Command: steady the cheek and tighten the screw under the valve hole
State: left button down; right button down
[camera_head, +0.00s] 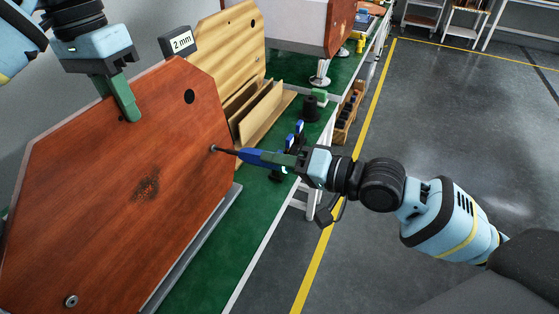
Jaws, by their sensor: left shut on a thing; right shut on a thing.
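The reddish wooden cheek (110,190) stands upright on the left, with a dark round valve hole (189,97) near its upper right. A screw (213,148) sits below and right of that hole. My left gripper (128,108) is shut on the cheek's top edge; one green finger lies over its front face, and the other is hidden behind. My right gripper (275,158) is shut on a blue-handled screwdriver (252,156). The driver's thin dark shaft points left, and its tip meets the screw head, as far as I can see.
A lighter wooden panel (225,50) stands behind, by a "2 mm" sign (181,43). Wooden slats (262,110), a black cylinder (311,108) and blue-handled tools (299,127) stand on the green bench (230,262). Another screw (71,301) sits low on the cheek.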

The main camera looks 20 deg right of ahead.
pick_arm(q)
jog(key=shift+r, duration=0.1)
pick_arm(e)
jog(key=shift+r, duration=0.1)
dwell(0.4)
jog(key=shift+s+d, duration=0.15)
jog(key=shift+s, duration=0.05)
jog(key=shift+v, duration=2.8)
pick_arm(q)
jog(key=c, duration=1.2)
grip_release()
jog(key=shift+c, duration=0.2)
notch_tip(320, 180, up, 12)
jog(key=w+a, duration=0.1)
jog(key=shift+w+a, duration=0.1)
